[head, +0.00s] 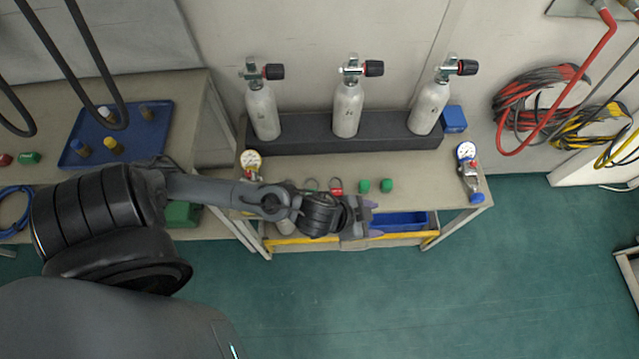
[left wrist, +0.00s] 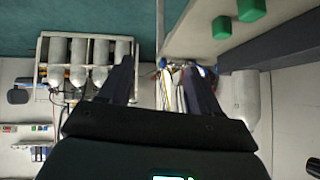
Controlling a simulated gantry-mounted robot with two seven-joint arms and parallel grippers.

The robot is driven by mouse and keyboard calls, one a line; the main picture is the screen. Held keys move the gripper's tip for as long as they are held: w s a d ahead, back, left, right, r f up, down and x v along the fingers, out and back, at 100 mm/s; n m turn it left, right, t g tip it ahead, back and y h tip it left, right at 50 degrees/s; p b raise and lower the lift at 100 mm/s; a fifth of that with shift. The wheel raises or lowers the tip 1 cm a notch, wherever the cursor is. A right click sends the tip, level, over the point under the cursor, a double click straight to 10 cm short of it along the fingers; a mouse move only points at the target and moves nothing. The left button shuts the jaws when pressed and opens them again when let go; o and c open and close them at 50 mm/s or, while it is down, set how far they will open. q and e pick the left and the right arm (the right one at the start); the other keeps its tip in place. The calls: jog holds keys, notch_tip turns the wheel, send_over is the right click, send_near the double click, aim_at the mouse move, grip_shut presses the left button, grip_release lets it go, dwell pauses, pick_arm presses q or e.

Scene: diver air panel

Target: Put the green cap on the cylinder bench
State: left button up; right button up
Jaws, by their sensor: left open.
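Two green caps stand side by side on the cylinder bench (head: 430,168), a left one (head: 365,186) and a right one (head: 386,185). Another green cap (head: 29,158) lies on the left table beside a red one. My left gripper (head: 374,219) is open and empty at the bench's front edge, just in front of the caps. It also shows in the left wrist view (left wrist: 160,82), with nothing between its fingers. My right gripper is out of view.
Several grey cylinders, one here (head: 347,108), stand in a dark block at the bench's back. Gauges (head: 250,163) flank them. A red cap (head: 336,187) sits beside the green caps. A blue bin (head: 405,221) is below the front edge.

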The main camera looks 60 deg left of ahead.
pick_arm(q)
jog(key=s+a+f+n+g+y, duration=0.1)
jog(key=s+a+g, duration=0.1)
jog(key=s, duration=0.4)
jog(key=s+a+f+n+g+y, duration=0.1)
jog(key=s+n+g, duration=0.1)
jog(key=s, duration=0.4)
jog(key=shift+s+a+g, duration=0.25)
jog(key=shift+a+g, duration=0.1)
jog(key=shift+g, duration=0.25)
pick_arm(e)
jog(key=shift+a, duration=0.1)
